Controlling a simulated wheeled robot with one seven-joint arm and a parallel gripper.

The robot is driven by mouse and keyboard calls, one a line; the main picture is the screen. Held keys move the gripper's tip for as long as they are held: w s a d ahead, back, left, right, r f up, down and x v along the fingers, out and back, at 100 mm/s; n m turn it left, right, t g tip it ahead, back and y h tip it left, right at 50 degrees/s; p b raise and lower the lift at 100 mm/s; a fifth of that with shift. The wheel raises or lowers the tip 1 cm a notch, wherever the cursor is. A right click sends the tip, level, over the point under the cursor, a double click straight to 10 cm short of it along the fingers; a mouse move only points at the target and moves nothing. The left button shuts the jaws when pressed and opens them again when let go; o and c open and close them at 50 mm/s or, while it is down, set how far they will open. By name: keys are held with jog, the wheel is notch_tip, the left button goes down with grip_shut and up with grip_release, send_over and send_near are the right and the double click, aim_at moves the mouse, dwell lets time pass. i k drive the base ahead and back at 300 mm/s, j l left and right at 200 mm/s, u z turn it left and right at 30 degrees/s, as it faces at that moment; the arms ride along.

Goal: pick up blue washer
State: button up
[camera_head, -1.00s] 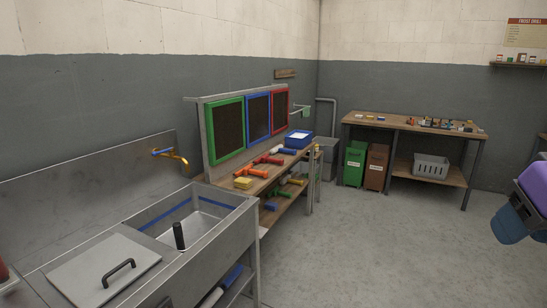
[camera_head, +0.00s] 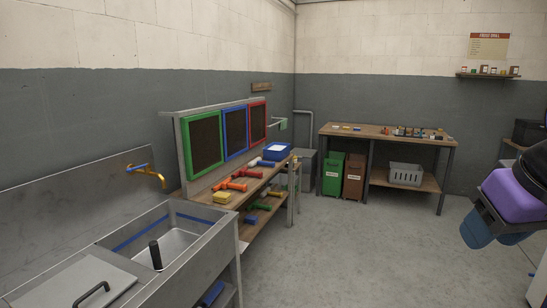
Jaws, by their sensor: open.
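No blue washer can be made out for certain. Several small coloured pieces, too small to name, lie on the far wooden workbench (camera_head: 375,133). A small bluish piece (camera_head: 357,129) is among those at its left end, but I cannot tell whether it is a washer. Part of my own arm, purple and blue, shows at the right edge. My gripper's fingers are not in view.
A metal sink (camera_head: 190,238) stands in the left foreground. Behind it, a side bench holds hose nozzles and a blue tray (camera_head: 277,151). The grey floor (camera_head: 350,250) between is clear.

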aim_at(258, 161)
jog(key=i+u, duration=0.1)
jog(key=i+z, duration=0.35)
jog(key=i, duration=0.5)
jog(key=i+j+z, duration=0.15)
jog(key=i+z, duration=0.25)
jog(key=i, duration=0.4)
jog(key=i+u, duration=0.1)
jog(key=i, duration=0.8)
jog(key=i+l+u, duration=0.1)
jog(key=i, duration=0.8)
jog(key=i+u, duration=0.85)
jog(key=i+l+u, duration=0.2)
jog(key=u, duration=0.2)
jog(key=i+u, duration=0.6)
